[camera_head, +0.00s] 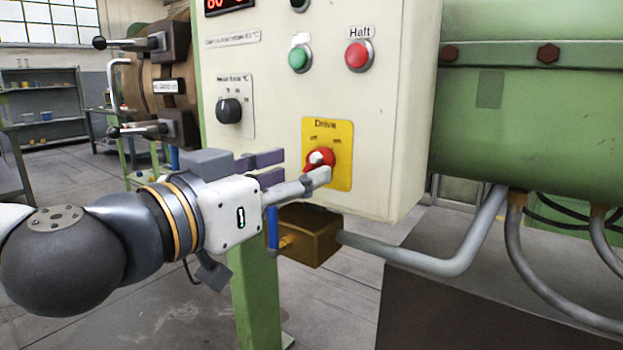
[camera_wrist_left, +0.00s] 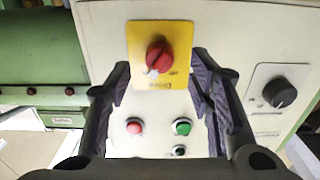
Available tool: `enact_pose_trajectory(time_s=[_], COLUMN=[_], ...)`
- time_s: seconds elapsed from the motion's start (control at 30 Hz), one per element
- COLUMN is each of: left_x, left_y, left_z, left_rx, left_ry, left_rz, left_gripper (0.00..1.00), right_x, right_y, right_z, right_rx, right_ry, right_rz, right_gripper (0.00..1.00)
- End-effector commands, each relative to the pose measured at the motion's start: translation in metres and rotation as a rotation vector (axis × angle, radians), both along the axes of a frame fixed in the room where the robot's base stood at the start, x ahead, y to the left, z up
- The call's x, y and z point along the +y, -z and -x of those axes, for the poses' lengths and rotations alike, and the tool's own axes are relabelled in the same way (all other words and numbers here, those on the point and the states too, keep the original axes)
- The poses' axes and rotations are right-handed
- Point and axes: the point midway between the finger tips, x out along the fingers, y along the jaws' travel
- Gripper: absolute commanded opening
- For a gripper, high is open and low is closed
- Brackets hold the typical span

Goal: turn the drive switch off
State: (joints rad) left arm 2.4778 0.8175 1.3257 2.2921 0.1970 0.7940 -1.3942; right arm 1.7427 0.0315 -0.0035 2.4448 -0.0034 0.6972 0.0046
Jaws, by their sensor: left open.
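The drive switch is a red rotary knob (camera_head: 319,158) on a yellow plate (camera_head: 342,170) marked "Drive", low on the pale control box. A small white mark shows on the knob. The two small labels above it are too blurred to read surely. In the left wrist view the knob (camera_wrist_left: 159,56) appears upside down, its white mark at lower left. My left gripper (camera_head: 300,167) is open in front of the plate. Its fingers lie to either side of the knob in the wrist view, with gaps visible; I cannot tell whether they touch it. My right gripper is not in view.
Above the switch are a green button (camera_head: 299,58) and a red button (camera_head: 358,56) labelled "Halt". A black dial (camera_head: 229,111) sits to the left. A brown box (camera_head: 309,236) with a grey pipe (camera_head: 445,262) lies below. Green machine housing (camera_head: 530,120) stands right.

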Motion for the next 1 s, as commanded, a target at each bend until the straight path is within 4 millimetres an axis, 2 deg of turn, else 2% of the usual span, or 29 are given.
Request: enact_pose_trajectory(time_s=[0.1, 0.23, 0.57, 0.77, 0.8, 1.0], left_x=[-0.015, -0.024, -0.027, -0.027, -0.027, -0.027], left_y=[0.001, 0.0, -0.001, 0.0, 0.0, -0.001], left_z=[-0.019, -0.033, -0.037, -0.037, -0.037, -0.037], left_rx=[0.004, 0.002, 0.001, 0.001, 0.001, 0.006], left_ry=[0.001, 0.001, 0.001, 0.001, 0.001, 0.001], left_rz=[0.0, 0.001, -0.001, -0.001, -0.001, 0.007], left_gripper=[0.48, 0.48, 0.48, 0.02, 0.0, 0.0], right_x=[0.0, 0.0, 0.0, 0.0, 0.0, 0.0], right_y=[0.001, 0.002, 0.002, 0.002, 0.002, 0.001], right_z=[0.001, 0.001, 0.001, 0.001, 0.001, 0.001], right_rx=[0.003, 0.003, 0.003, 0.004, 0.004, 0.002], right_ry=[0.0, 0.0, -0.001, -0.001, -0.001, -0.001], right_rz=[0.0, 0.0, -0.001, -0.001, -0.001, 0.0], right_gripper=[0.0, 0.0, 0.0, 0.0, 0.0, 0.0])
